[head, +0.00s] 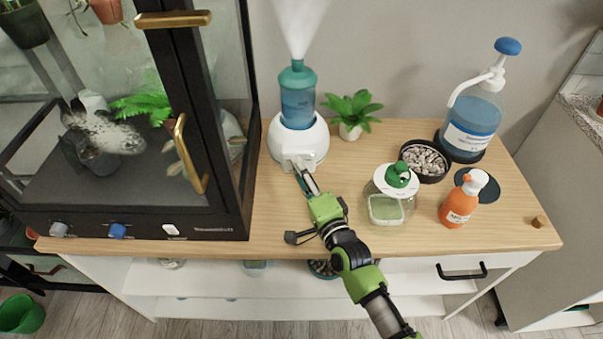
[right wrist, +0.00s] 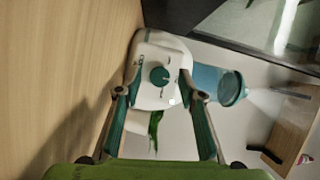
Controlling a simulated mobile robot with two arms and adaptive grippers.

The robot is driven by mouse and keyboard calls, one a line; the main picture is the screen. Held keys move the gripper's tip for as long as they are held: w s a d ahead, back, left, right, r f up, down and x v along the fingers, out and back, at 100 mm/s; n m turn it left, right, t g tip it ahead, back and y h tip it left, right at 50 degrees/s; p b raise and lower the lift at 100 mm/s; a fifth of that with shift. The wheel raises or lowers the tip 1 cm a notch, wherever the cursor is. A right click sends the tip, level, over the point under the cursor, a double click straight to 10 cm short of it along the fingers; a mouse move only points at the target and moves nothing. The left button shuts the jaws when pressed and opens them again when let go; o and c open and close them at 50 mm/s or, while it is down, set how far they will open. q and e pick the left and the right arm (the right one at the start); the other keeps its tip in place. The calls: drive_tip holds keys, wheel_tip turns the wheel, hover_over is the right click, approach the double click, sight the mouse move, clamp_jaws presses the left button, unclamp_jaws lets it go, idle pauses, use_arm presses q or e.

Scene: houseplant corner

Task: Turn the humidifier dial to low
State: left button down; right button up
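The humidifier (head: 298,143) stands at the back of the wooden cabinet top, with a white base, a teal water tank (head: 298,98) and mist rising from it. In the right wrist view, its white front panel (right wrist: 152,96) carries a round dark green dial (right wrist: 159,76) with small marks around it. I cannot read which mark the dial points to. My right gripper (head: 303,174) is at the front of the base; in the wrist view its two fingers (right wrist: 161,88) are spread on either side of the dial, with a gap to it. My left gripper is not in view.
A glass plant cabinet (head: 225,225) with a black frame stands close on the left. A small potted plant (head: 350,112), a dish of pebbles (head: 425,160), a green-topped jar (head: 393,197), an orange bottle (head: 460,203) and a blue pump bottle (head: 470,125) stand to the right.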

drive_tip(key=v, duration=1.2)
